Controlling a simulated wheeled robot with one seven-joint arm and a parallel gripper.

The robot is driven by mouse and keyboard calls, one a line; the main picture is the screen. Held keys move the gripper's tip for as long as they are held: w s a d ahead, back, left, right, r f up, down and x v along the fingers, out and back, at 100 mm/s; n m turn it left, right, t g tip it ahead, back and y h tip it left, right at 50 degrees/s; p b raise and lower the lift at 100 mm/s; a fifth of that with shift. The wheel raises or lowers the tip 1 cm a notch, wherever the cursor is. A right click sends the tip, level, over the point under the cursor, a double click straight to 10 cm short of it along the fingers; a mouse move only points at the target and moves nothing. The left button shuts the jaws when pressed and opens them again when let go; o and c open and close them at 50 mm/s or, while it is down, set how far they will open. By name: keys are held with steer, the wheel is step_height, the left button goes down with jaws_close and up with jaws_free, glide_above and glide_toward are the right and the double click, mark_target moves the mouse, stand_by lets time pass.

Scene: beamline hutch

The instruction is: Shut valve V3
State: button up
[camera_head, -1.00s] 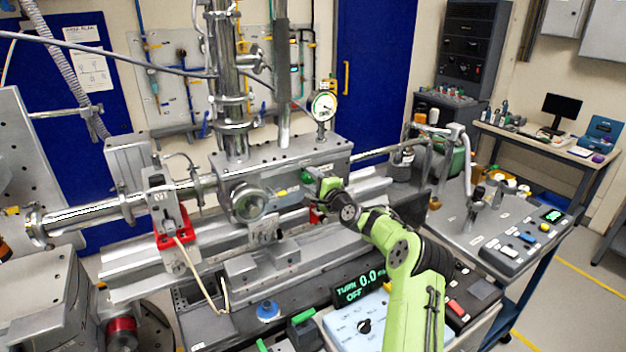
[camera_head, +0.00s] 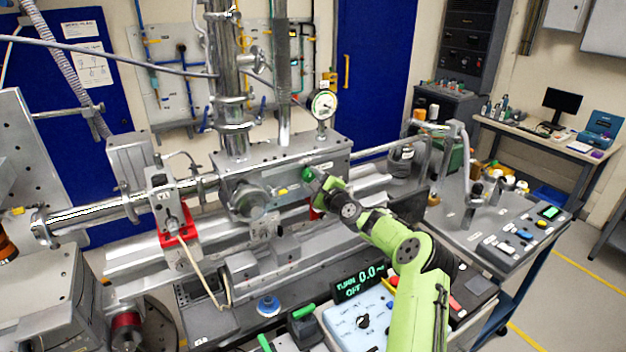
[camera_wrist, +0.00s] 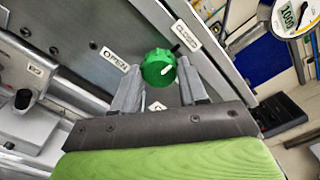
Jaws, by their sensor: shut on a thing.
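A round green valve knob (camera_wrist: 158,68) with a white pointer line sits on the grey block's face in the wrist view. It also shows at my gripper's tip in the head view (camera_head: 308,174). A plate reading OPEN (camera_wrist: 115,59) is to its left and one reading CLOSED (camera_wrist: 187,34) is to its upper right. The white line points up and right, toward the CLOSED side. My gripper (camera_wrist: 159,82) has one finger at each side of the knob and is shut on it. A small label (camera_wrist: 155,106) below the knob is partly hidden, so I cannot read the valve's number.
A round dial gauge (camera_head: 322,104) stands above the block, close to my gripper. A red-based valve fitting (camera_head: 175,225) is on the left. A display (camera_head: 358,284) reads TURN 0.0 and OFF. A long horizontal pipe (camera_head: 95,219) runs at left.

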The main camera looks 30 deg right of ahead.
steer(key=shift+f, duration=0.1)
steer(key=o, duration=1)
steer(key=shift+o, duration=0.2)
steer(key=s+b, duration=0.2)
steer(key=s, duration=1.3)
steer(key=shift+s+a, duration=0.4)
steer(key=shift+a, duration=0.05)
